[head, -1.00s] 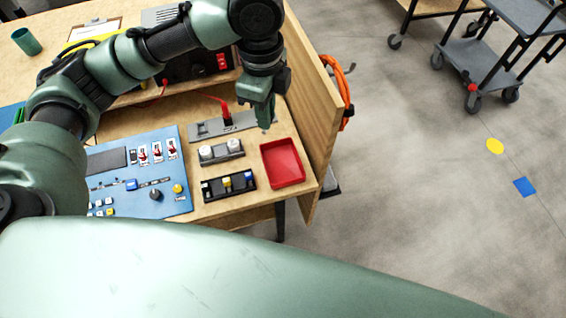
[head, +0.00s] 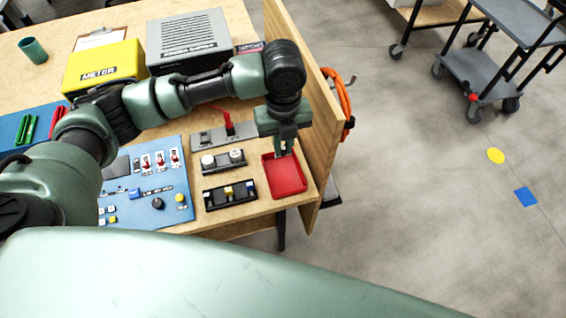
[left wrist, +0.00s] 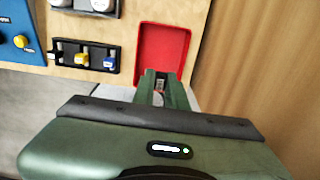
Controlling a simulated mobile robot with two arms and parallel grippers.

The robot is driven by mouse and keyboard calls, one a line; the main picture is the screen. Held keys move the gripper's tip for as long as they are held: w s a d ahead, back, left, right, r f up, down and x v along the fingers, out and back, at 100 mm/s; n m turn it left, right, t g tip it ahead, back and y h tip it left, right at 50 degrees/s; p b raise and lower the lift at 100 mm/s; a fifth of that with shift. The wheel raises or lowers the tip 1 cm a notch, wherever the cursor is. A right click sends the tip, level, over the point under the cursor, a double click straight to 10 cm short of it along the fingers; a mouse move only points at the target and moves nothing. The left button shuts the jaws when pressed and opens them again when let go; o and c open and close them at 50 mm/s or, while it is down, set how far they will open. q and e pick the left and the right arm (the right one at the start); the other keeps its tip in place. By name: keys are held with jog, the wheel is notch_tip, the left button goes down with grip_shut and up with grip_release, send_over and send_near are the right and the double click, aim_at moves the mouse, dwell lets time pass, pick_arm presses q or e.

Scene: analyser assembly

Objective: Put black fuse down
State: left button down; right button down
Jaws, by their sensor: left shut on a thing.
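My left gripper (head: 284,150) points down over the far part of the red tray (head: 285,180) in the head view. In the left wrist view my left gripper (left wrist: 161,84) shows at the near end of the red tray (left wrist: 163,50), its fingers close together on a small dark piece. I take this to be the black fuse, but it is mostly hidden between the fingers. The visible tray floor is empty. I cannot tell how far the fingertips are above it. My right gripper is in neither view.
A black fuse block (head: 230,196) with coloured pieces lies left of the tray, below a grey block with round white knobs (head: 222,161). A wooden side panel (head: 312,110) stands close right of the tray. A blue control panel (head: 160,190) is further left.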

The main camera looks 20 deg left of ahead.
aim_at(283, 147)
pick_arm(q)
notch_tip(283, 147, down, 9)
jog(key=shift+r, duration=0.1)
dwell(0.3)
jog(key=shift+f, duration=0.4)
jog(key=shift+f, duration=0.25)
jog(key=c, duration=1.4)
grip_release()
jog(key=shift+c, duration=0.2)
jog(key=shift+r, duration=0.1)
jog(key=shift+r, duration=0.25)
notch_tip(283, 147, up, 13)
jog(key=shift+f+b, duration=0.2)
jog(key=shift+b, duration=0.2)
